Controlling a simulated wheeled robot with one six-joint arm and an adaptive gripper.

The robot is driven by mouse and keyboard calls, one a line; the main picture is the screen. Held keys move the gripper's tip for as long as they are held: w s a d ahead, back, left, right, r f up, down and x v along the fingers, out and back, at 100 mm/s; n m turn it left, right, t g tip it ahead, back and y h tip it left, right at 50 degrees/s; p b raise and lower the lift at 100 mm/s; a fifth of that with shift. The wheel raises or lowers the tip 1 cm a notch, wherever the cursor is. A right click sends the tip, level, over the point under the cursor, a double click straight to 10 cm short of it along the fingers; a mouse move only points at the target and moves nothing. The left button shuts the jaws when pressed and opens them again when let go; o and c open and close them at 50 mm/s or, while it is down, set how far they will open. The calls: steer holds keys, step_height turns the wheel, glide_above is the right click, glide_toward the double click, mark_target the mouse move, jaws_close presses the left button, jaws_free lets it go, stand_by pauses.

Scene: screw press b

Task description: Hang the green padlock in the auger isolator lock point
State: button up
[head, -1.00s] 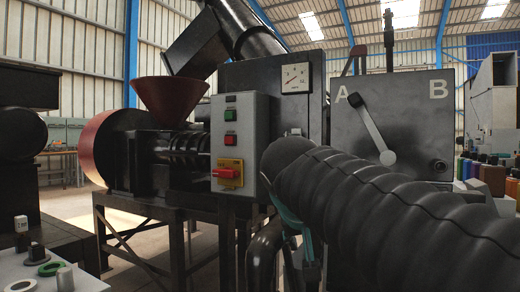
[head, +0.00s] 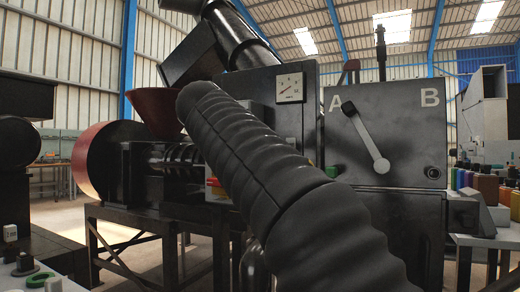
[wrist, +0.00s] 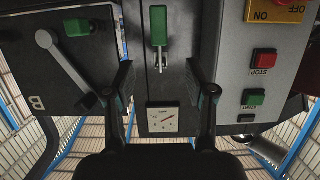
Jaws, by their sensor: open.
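In the wrist view, which is upside down, a green padlock (wrist: 158,25) with a metal shackle (wrist: 160,62) is against the dark machine face. Whether the shackle hangs on a hook is unclear. My gripper (wrist: 160,78) is open, with one finger on each side of the shackle line and nothing visibly held. The red and yellow ON/OFF isolator (wrist: 278,10) is on the grey button box, partly cut off; its lock point is not clear. In the head view only an edge of the isolator (head: 215,187) shows, and my ribbed arm hides the gripper and padlock.
The grey button box (wrist: 258,70) stands out beside the dark face with the dial (wrist: 162,119). The A/B panel (head: 370,150) has a lever (head: 365,138). A second green block (wrist: 77,27) sits near that lever. A table with small parts (head: 20,285) is at left.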

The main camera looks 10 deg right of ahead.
steer(key=p+x, duration=0.1)
steer(key=x, duration=1)
steer(key=shift+w+d+f, duration=0.2)
steer(key=shift+w, duration=0.1)
steer(key=shift+c, duration=0.2)
jaws_close()
